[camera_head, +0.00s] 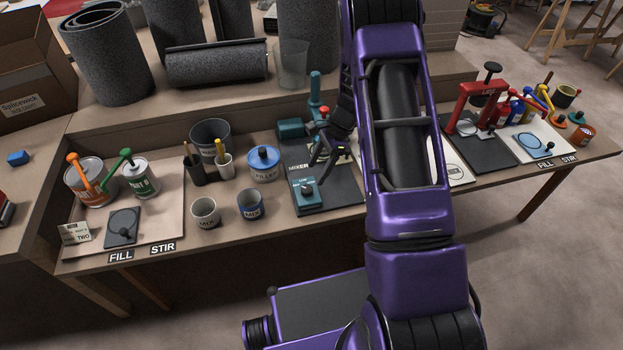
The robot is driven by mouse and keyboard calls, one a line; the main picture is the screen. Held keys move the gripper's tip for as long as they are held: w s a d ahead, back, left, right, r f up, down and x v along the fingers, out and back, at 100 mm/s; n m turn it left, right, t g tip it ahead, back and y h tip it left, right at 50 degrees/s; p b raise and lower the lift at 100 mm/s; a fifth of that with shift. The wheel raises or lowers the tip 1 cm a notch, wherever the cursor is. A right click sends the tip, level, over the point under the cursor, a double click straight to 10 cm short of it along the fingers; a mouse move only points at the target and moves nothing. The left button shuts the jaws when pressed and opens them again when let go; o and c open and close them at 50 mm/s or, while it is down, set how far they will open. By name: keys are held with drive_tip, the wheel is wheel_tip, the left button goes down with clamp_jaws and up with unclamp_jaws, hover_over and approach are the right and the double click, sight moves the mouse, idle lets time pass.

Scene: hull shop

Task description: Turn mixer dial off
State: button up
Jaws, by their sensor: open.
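The mixer stands near the middle of the bench on a dark mat (340,193) marked MIXER. Its teal front box (308,202) carries a small dark dial (307,186) on top. Which way the dial points is too small to tell. Other teal mixer parts (291,128) stand behind, with a red knob near my arm. My gripper (323,160) is open, with its dark fingers above and behind the dial, apparently apart from it. My purple arm hides the bench to the right of the mixer.
A blue-lidded FILLER tub (263,164) and two MIX cups (206,212) (250,205) stand left of the mixer. A red press (476,105) stands at right. The bench front edge is clear.

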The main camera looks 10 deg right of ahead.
drive_tip(key=v, duration=1)
drive_tip(key=shift+r+p, duration=0.3)
drive_tip(key=shift+p, duration=0.15)
